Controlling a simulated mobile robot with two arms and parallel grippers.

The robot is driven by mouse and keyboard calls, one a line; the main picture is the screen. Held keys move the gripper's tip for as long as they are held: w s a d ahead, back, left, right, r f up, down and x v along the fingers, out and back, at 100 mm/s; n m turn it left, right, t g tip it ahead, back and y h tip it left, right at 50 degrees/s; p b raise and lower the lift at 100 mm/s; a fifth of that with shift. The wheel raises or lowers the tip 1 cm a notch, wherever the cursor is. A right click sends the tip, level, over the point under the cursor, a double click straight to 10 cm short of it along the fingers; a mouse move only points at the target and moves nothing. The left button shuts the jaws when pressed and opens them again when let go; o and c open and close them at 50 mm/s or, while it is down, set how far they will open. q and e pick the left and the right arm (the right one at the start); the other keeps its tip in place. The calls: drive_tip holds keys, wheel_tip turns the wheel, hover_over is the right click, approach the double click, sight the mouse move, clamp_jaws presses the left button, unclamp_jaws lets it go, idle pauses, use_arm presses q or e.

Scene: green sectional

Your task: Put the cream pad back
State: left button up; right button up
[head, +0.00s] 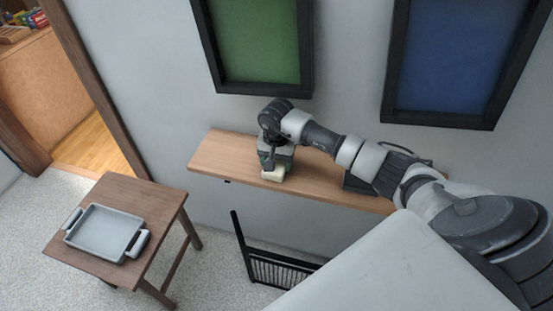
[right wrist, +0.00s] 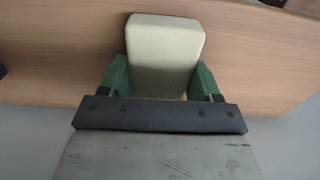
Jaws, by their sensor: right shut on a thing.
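The cream pad (right wrist: 165,50) is a small pale block with rounded corners. In the right wrist view it sits between the green fingers of my right gripper (right wrist: 162,82), which is shut on it. In the head view the pad (head: 273,174) shows just below my right gripper (head: 268,164), over the front part of the wooden wall shelf (head: 222,161). I cannot tell whether the pad touches the shelf. My left gripper is not in view.
A dark object (head: 358,184) is on the shelf to the right, partly behind my arm. A brown table (head: 157,199) with a grey tray (head: 104,232) stands at the left. A black rack (head: 272,270) is on the floor below the shelf. Framed green and blue panels hang above.

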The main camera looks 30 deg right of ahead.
drive_tip(key=o, duration=0.9)
drive_tip(key=shift+c, duration=0.2)
wheel_tip(320, 180, up, 12)
drive_tip(key=b, duration=0.2)
